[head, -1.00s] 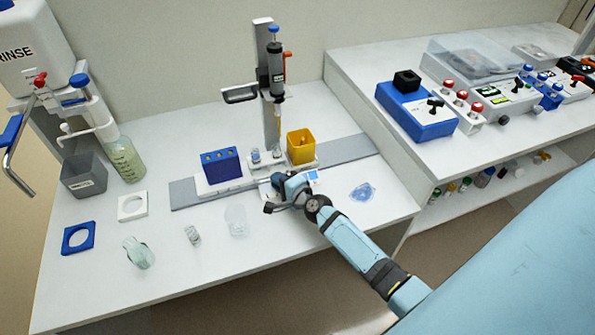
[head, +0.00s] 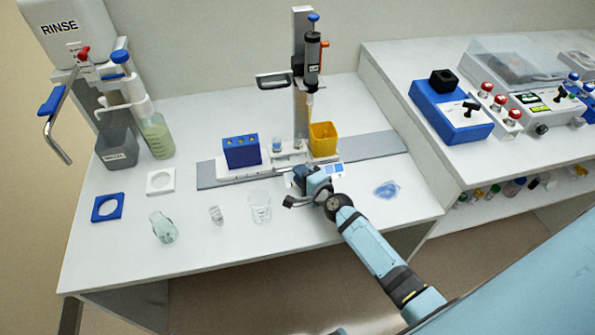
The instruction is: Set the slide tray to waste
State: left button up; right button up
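The slide tray (head: 236,173) is a white carriage on a grey rail (head: 375,146). It carries a blue rack (head: 241,152) at left, a small clear cup in the middle and a yellow bin (head: 323,139) at right. A pipette (head: 312,56) hangs upright on a post (head: 300,90) behind the tray; its tip is above the stretch between cup and yellow bin, close to the bin's left side. My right gripper (head: 297,187) is low at the tray's front edge, below the yellow bin. Its fingers are too small and hidden to judge. My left gripper is out of view.
A grey box (head: 116,149) and rinse station (head: 66,27) are at left. A blue film patch (head: 385,189) lies right of my arm.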

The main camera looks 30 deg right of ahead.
jog(key=v, duration=1.2)
jog(key=shift+a, duration=0.1)
jog(key=shift+r, duration=0.1)
